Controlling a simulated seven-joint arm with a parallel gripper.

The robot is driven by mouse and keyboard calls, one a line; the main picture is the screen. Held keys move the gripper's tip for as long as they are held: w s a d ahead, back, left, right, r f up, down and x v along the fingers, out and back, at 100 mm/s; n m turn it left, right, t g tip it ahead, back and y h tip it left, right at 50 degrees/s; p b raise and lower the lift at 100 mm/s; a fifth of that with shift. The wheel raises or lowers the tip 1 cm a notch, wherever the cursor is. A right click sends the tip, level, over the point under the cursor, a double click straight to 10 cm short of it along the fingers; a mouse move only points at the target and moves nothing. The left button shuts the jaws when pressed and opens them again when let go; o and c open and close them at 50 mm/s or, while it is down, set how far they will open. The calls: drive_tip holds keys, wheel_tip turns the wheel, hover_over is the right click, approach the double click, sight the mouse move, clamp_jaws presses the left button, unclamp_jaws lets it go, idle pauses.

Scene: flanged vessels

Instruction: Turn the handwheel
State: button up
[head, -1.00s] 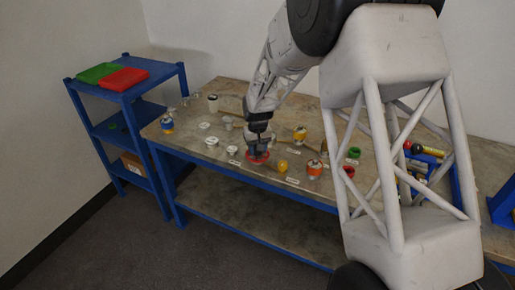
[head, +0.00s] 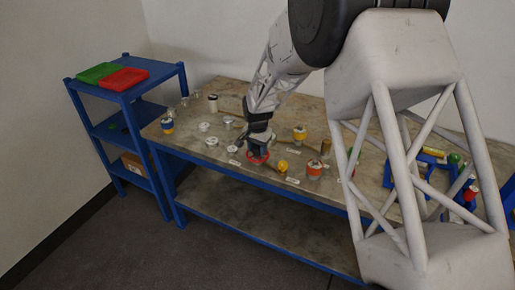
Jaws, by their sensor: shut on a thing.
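The red handwheel (head: 258,158) sits low near the front edge of the workbench, in the middle of the head view. My gripper (head: 258,150) comes down on it from above and is shut on it. The fingers and wrist cover the wheel's upper part and hub, so the exact grip on the rim is too small to tell.
An orange-topped vessel (head: 315,168), a yellow knob (head: 282,165) and another vessel (head: 299,134) stand to the right on the workbench (head: 225,95). Small pale flanges (head: 212,141) lie to the left. A blue shelf (head: 128,95) holds green and red trays. My arm hides part of the right side.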

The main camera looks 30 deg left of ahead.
sight(258, 146)
drive_tip(key=shift+m, duration=1.1)
drive_tip(key=o, duration=0.9)
drive_tip(key=shift+r, duration=0.15)
drive_tip(key=shift+r, duration=3.8)
drive_tip(key=shift+d, duration=0.1)
